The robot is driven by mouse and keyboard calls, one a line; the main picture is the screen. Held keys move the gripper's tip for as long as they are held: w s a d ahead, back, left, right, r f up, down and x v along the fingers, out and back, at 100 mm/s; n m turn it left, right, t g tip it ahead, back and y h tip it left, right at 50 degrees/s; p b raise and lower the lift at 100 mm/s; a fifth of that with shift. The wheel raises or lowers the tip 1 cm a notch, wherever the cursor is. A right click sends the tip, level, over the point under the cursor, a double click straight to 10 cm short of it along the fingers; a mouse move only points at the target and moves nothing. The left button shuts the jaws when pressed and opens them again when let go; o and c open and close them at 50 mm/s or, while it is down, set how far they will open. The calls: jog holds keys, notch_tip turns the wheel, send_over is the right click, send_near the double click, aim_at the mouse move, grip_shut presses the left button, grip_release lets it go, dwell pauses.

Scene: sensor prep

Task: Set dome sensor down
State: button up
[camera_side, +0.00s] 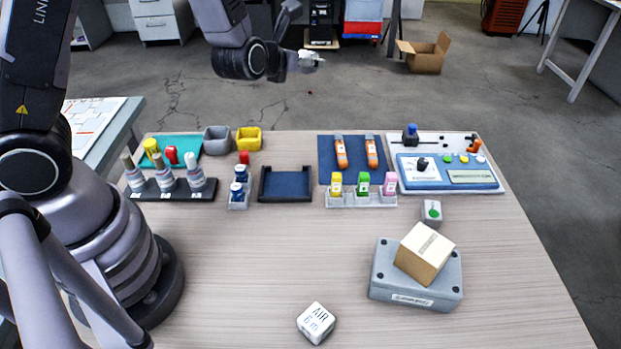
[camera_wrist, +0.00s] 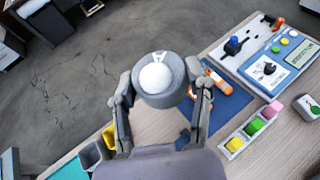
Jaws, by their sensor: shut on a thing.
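The dome sensor (camera_wrist: 157,76) has a white dome on a round grey body. In the wrist view it sits between the two fingers of my gripper (camera_wrist: 162,88), which is shut on its sides. In the side view my gripper (camera_side: 303,62) is high up at the top, over the table's back edge in the picture, with the pale sensor (camera_side: 313,56) at its tip. The sensor is small there, and its tilt is hard to tell. It is apart from the table (camera_side: 240,270).
On the table are a dark blue-lined tray (camera_side: 285,184), a blue mat (camera_side: 326,177) with orange tools, a bottle rack (camera_side: 361,200), a control panel (camera_side: 450,180), grey and yellow bins (camera_side: 249,139), and a cardboard box (camera_side: 424,254) on a grey case (camera_side: 385,285). The front middle is mostly clear.

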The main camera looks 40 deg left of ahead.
jog(key=s+d+f+m+h, duration=0.3)
jog(key=s+d+f, duration=0.1)
jog(key=d+f, duration=0.75)
jog(key=m+h, duration=0.3)
send_over(321, 244)
notch_tip(321, 244, down, 13)
jog(key=shift+r, duration=0.2)
jog(key=shift+n+t, duration=0.3)
jog(key=shift+f, duration=2.1)
jog(key=o, duration=1.2)
jog(key=shift+f, duration=0.15)
jog(key=shift+c, duration=0.2)
